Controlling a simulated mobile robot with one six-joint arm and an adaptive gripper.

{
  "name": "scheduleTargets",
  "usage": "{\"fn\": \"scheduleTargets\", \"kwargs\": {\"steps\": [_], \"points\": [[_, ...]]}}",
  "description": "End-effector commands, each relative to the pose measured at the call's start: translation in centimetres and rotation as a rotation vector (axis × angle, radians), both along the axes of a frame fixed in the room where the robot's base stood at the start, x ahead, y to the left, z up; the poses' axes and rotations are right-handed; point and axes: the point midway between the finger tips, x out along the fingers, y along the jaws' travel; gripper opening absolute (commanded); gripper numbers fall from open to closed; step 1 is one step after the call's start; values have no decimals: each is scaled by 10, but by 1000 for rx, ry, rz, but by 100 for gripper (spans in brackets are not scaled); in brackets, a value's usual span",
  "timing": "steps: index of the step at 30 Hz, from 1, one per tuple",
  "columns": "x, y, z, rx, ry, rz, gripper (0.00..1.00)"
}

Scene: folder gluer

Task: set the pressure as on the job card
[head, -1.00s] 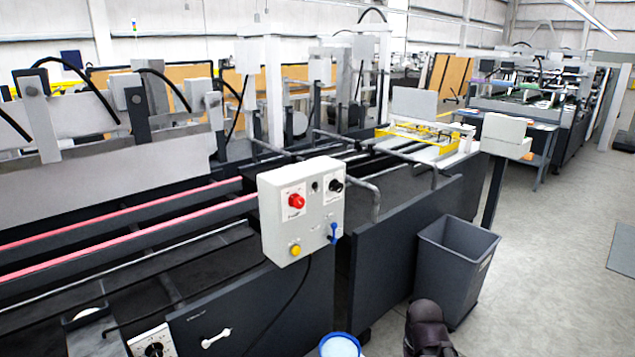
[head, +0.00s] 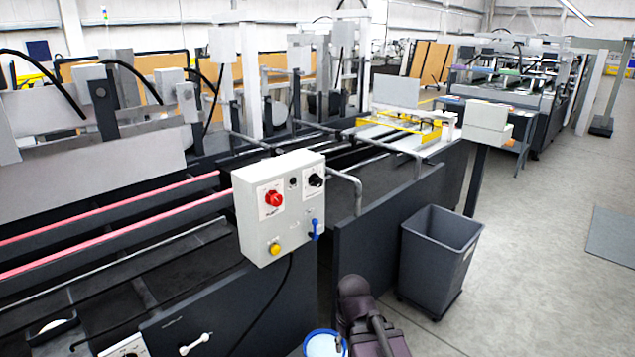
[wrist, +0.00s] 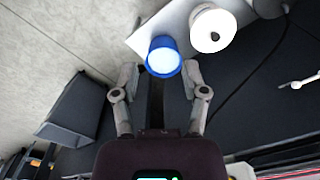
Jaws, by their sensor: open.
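A white dial plate (head: 125,347) with a scale is cut off by the bottom edge of the head view, low on the machine's front. I cannot make out a job card or read any setting. My gripper (wrist: 160,70) is open in the wrist view, with nothing held. Its fingers point toward a blue-rimmed container (wrist: 163,56); I cannot tell the distance.
The blue-rimmed container also shows at the bottom of the head view (head: 323,344). A dark grey bin (head: 440,260) stands right of my arm. A white handle (head: 196,344) sits on the machine front. A white round object (wrist: 212,28) shows in the wrist view.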

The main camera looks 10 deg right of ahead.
Motion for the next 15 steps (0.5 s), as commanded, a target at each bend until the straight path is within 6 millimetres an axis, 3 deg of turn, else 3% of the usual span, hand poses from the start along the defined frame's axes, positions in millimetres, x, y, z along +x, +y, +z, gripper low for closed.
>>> {"fn": "scheduleTargets", "kwargs": {"steps": [2,4,5,11,15], "points": [[0,0,0,0,0,0,63],[1,0,0,2,-1,2,84],[1,0,0,4,-2,4,88],[18,10,4,67,-32,54,88],[45,21,12,170,-95,138,88]]}}
